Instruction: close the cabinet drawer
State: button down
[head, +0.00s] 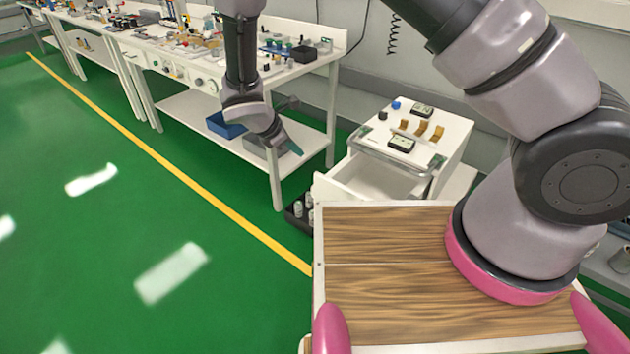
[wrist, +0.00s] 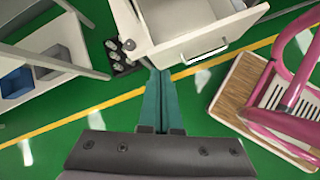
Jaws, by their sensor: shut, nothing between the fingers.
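The white cabinet (head: 455,130) stands right of centre in the head view. Its top drawer (head: 341,189) is pulled out, and its pale, empty-looking inside shows. In the wrist view the drawer (wrist: 190,45) is at the upper middle, with a metal bar handle (wrist: 207,54) on its front. My gripper (head: 294,148) hangs in the air left of the drawer in the head view. In the wrist view my gripper (wrist: 159,78) has its teal fingers together, with nothing between them. The fingertips appear near the drawer's corner, but I cannot tell whether they touch it.
A white workbench (head: 240,68) with a lower shelf and a blue bin (head: 226,126) stands behind my gripper. A dark tray (head: 297,217) of small items sits on the floor beside the drawer. Green floor to the left is clear. Small devices lie on the cabinet top.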

notch_tip(320, 180, down, 11)
jog(key=s+a+n+t, duration=0.2)
jog(key=s+a+n, duration=0.1)
jog(key=n, duration=0.3)
jog(key=x, duration=0.4)
jog(key=w+d+r+x, duration=0.1)
jog(key=x, duration=0.3)
jog(key=r+x, duration=0.1)
jog(key=x, duration=0.3)
jog(key=shift+w+d+f, duration=0.1)
jog(key=shift+w+d, duration=0.1)
jog(key=shift+d, duration=0.05)
jog(key=shift+w+d, duration=0.35)
jog(key=shift+w, duration=0.1)
send_near(344, 166)
jog(key=w+d, duration=0.1)
jog(key=w, duration=0.1)
jog(key=w+d+f, duration=0.1)
jog(key=d, duration=0.1)
jog(key=w+d+f, duration=0.1)
jog(key=w, duration=0.1)
jog(key=shift+w+d+f, duration=0.2)
jog(key=shift+w+d, duration=0.05)
jog(key=shift+w, duration=0.1)
